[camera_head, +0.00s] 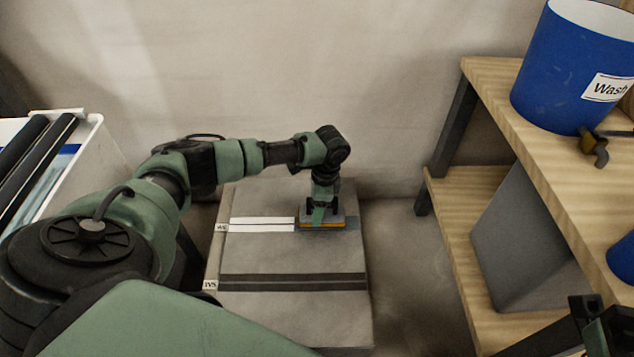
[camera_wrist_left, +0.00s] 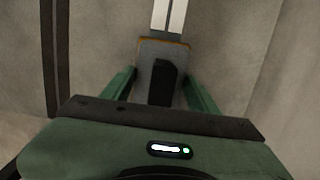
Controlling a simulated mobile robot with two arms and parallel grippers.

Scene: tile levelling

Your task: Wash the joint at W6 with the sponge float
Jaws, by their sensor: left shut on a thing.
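The sponge float (camera_head: 322,225) is a grey plate with an orange edge. It sits over the right end of a pair of white strips (camera_head: 262,224) with a thin line between them, on a grey slab. My left gripper (camera_head: 321,207) is shut on the float's handle from above. The left wrist view shows the black handle (camera_wrist_left: 162,82) between the green fingers and the grey plate (camera_wrist_left: 163,50) beneath. The small label (camera_head: 221,228) left of the white strips is too small to read surely. My right gripper (camera_head: 592,322) is partly visible at the lower right; its jaws are unclear.
A dark double band (camera_head: 292,281) with a label (camera_head: 210,285) crosses the slab nearer to me. A wooden shelf unit (camera_head: 490,72) stands at right with a blue bucket (camera_head: 560,70) marked "Wash". A white bin (camera_head: 98,150) stands at left. A bare wall is behind.

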